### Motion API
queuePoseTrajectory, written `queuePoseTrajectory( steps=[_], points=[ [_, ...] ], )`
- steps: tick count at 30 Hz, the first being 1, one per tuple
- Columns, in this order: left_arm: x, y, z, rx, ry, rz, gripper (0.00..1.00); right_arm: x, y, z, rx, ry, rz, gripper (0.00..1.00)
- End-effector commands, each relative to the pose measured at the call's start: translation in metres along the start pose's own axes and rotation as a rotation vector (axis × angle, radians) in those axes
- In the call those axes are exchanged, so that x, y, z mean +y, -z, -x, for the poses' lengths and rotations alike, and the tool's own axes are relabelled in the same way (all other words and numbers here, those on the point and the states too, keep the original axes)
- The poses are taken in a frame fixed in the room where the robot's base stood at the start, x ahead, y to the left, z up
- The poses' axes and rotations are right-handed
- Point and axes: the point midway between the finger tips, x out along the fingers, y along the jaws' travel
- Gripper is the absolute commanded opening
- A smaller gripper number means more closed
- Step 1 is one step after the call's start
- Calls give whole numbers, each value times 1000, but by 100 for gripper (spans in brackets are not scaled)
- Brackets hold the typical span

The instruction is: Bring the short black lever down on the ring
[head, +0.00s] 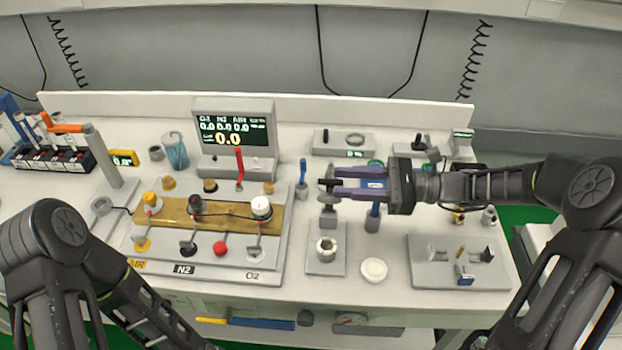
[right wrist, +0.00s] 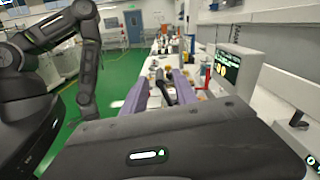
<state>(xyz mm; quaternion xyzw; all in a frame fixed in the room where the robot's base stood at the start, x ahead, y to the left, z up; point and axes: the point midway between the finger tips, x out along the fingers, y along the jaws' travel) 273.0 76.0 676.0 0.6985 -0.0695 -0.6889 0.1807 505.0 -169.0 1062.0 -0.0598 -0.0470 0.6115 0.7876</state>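A grey plate (head: 325,266) on the bench carries a pale round ring (head: 326,246) with a dark centre. Behind the ring a grey upright (head: 328,213) stands on the same plate, with the short black lever (head: 328,185) raised at its top, clear of the ring. My right gripper (head: 335,182) reaches in from the right with its purple fingers apart, at the lever's height. The right wrist view shows a dark bar (right wrist: 168,90), apparently the lever, between the fingers, with gaps beside it. My left arm shows at the left; its gripper is out of view.
A gas panel with several knobs (head: 261,207) lies left of the plate, below a display (head: 235,130). A blue-handled lever (head: 303,175) stands between. A white disc (head: 374,269) and a plate with small parts (head: 460,275) lie to the right.

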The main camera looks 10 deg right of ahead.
Motion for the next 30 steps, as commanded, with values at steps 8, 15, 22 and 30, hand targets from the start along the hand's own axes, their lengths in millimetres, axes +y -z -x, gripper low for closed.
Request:
queuePoseTrajectory(
  steps=[8,15,22,30],
  points=[
    [1,0,5,-1,1,1,38,1,-3,-28,-1,-6,0,34],
    [4,-2,14,-4,5,4,38,0,-2,-63,0,-2,-1,34],
    [4,-2,14,-5,6,4,38,0,0,-73,0,0,0,34],
    [4,-2,14,-5,6,4,38,0,0,-73,0,0,1,27]
  ],
)
